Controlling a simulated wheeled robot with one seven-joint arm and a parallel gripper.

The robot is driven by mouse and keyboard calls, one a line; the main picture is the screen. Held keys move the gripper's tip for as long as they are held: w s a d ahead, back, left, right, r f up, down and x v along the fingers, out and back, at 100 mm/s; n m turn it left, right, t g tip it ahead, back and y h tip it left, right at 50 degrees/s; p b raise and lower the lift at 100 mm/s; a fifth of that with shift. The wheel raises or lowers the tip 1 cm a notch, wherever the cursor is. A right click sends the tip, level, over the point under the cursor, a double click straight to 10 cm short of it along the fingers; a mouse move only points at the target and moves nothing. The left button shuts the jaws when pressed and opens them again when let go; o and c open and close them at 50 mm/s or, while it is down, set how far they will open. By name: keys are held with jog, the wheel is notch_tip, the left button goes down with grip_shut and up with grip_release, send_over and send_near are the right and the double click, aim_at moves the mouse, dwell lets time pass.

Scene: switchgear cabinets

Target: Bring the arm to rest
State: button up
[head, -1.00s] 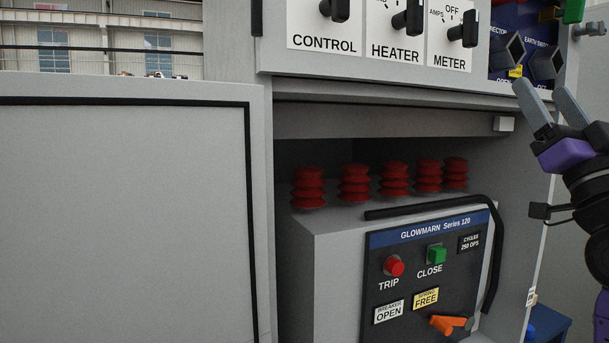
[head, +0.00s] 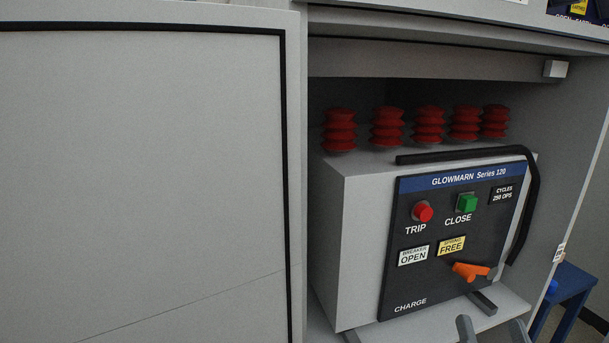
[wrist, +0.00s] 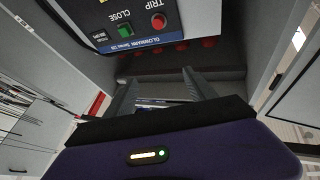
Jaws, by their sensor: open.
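My gripper shows in the head view only as two grey fingertips (head: 491,331) at the bottom edge, in front of the breaker's lower right. In the wrist view both fingers (wrist: 160,88) stand apart with nothing between them. The rest of my arm is out of the head view. The breaker unit (head: 350,215) sits in the open cabinet compartment, with a red TRIP button (head: 423,211), a green CLOSE button (head: 467,203) and an orange handle (head: 472,271). Its labels read BREAKER OPEN and SPRING FREE.
Several red ribbed insulators (head: 341,130) stand behind the breaker top. A black curved bar (head: 531,190) runs along its upper right. A blue stool-like object (head: 565,300) stands at lower right, outside the cabinet.

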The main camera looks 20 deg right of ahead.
jog(key=s+a+f+n+g+y, duration=0.3)
jog(key=s+a+f, duration=0.4)
jog(key=s, duration=0.4)
jog(key=s+a+f+n+g+y, duration=0.2)
jog(key=s+a+f+y, duration=0.3)
jog(key=s+f, duration=0.5)
jog(key=shift+s+a+n+g, duration=0.4)
jog(key=shift+s+a+g, duration=0.2)
jog(key=shift+a, duration=0.45)
